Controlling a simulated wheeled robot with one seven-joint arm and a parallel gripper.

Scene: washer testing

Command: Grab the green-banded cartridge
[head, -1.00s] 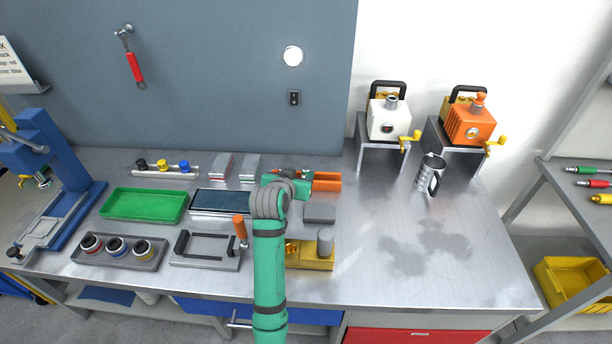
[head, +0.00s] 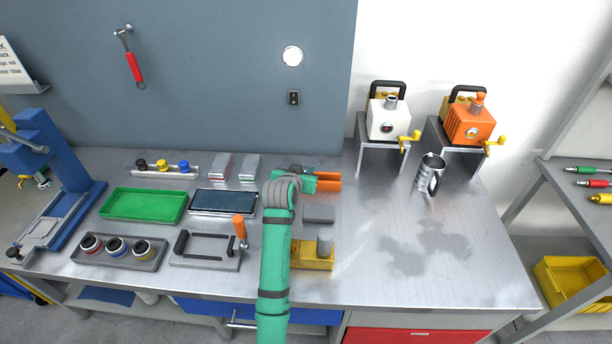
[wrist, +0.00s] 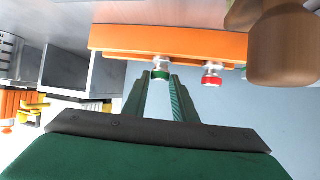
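The green-banded cartridge (wrist: 160,70) is a small silver piece with a green band, against the edge of an orange rack (wrist: 170,42) in the wrist view. My gripper (wrist: 160,76) has its two green fingers apart, with the cartridge's banded end between or just beyond their tips. I cannot tell whether either finger touches it. A red-banded cartridge (wrist: 211,75) sits to its right on the same rack. In the head view, the orange rack (head: 328,181) shows beyond my arm, beside my gripper (head: 305,181); the cartridges cannot be made out there.
A brown rounded cylinder (wrist: 282,45) is close at the right in the wrist view. On the bench, a yellow block (head: 310,257) with a grey cylinder and a dark grey block (head: 319,213) lie near my arm. A metal mug (head: 430,173) stands right; the bench between is clear.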

